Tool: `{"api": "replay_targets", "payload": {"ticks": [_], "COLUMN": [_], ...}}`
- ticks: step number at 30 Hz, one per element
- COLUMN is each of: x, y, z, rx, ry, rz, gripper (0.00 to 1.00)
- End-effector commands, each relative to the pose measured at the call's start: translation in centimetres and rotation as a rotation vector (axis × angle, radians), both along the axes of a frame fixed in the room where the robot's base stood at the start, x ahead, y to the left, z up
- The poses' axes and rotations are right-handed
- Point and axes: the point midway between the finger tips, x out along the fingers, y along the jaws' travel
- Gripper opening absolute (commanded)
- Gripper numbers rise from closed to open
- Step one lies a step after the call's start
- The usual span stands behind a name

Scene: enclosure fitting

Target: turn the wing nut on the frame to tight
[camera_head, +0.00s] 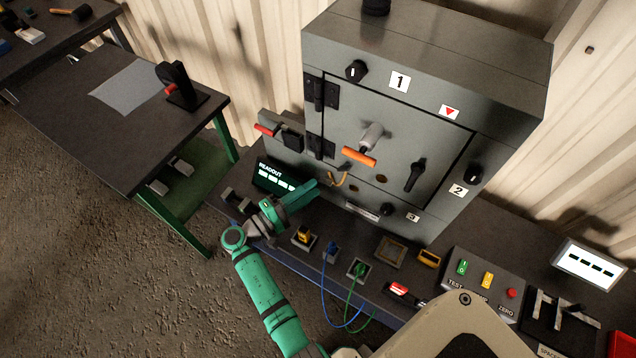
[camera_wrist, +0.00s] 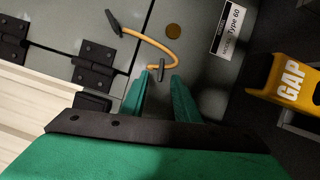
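The grey enclosure (camera_head: 430,215) stands on the bench with its door closed. An orange-yellow strap (camera_wrist: 170,45) runs from a dark lug on the door to the frame below; it also shows in the head view (camera_head: 341,180). At its frame end is a small dark winged piece (camera_wrist: 162,70), which looks like the wing nut. My green gripper (camera_wrist: 161,78) points at it with fingers apart, one tip on each side in the picture. Contact cannot be told. In the head view my gripper (camera_head: 316,184) is low by the enclosure's front, and the nut is too small to make out.
An orange T-handle (camera_head: 358,157) and a black door handle (camera_head: 416,175) stick out above and right of my gripper. A readout display (camera_head: 276,178) is close on the left.

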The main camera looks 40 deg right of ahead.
Motion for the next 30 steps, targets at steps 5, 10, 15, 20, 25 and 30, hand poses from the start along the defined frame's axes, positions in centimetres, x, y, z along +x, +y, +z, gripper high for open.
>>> {"api": "replay_targets", "payload": {"ticks": [5, 10, 15, 20, 25, 30], "x": [0.0, 0.3, 0.2, 0.1, 0.1, 0.1], "y": [-2.5, -3.3, -3.7, -3.8, -3.8, -3.8], "z": [0.2, 0.3, 0.3, 0.3, 0.3, 0.3], "rx": [0.0, 0.0, 0.0, 0.0, 0.001, 0.002], "ry": [0.0, 0.0, 0.001, 0.0, 0.0, -0.002], "rz": [-0.001, 0.007, 0.007, 0.004, 0.003, 0.003], "gripper": [0.28, 0.28, 0.28, 0.28, 0.0, 0.0]}}
